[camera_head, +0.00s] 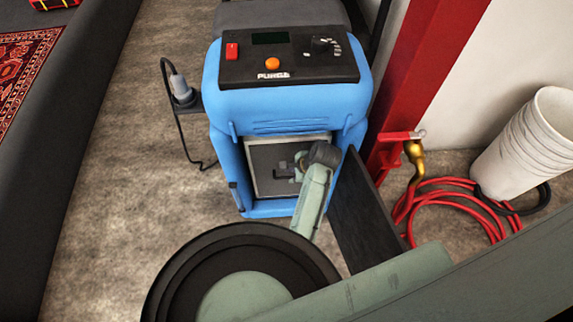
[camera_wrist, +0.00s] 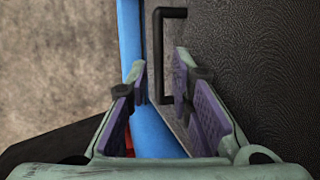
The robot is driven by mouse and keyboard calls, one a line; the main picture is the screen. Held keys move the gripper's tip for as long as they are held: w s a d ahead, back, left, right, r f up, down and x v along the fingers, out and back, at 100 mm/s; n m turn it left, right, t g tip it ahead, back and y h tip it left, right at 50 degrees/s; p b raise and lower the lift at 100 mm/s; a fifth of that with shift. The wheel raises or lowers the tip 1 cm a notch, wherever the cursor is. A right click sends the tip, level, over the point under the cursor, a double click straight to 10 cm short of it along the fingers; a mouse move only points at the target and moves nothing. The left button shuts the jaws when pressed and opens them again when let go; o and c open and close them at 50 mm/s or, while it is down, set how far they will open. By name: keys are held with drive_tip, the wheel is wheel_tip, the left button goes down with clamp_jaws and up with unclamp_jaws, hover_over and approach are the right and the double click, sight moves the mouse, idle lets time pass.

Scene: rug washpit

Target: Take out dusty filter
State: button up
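A blue machine (camera_head: 290,108) stands upright on the floor with its front opening uncovered. Inside the opening sits a grey filter panel with a pale frame (camera_head: 263,187). In the wrist view a dark, textured panel, apparently the filter (camera_wrist: 250,70), fills the right side and carries a black bar handle (camera_wrist: 158,40). My gripper (camera_head: 287,168) is at the opening, in front of the panel. In the wrist view my gripper (camera_wrist: 160,72) has its purple-padded fingers apart, with the handle in line with the gap between them. Whether a finger touches the handle cannot be told.
A dark door panel (camera_head: 362,212) stands open right of the opening, close beside my arm. A red hose (camera_head: 440,190) and stacked white buckets (camera_head: 528,145) are on the right.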

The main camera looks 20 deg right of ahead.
sight(289, 177)
drive_tip(key=x, duration=0.5)
drive_tip(key=shift+a, duration=0.1)
drive_tip(key=shift+c, duration=0.5)
clamp_jaws()
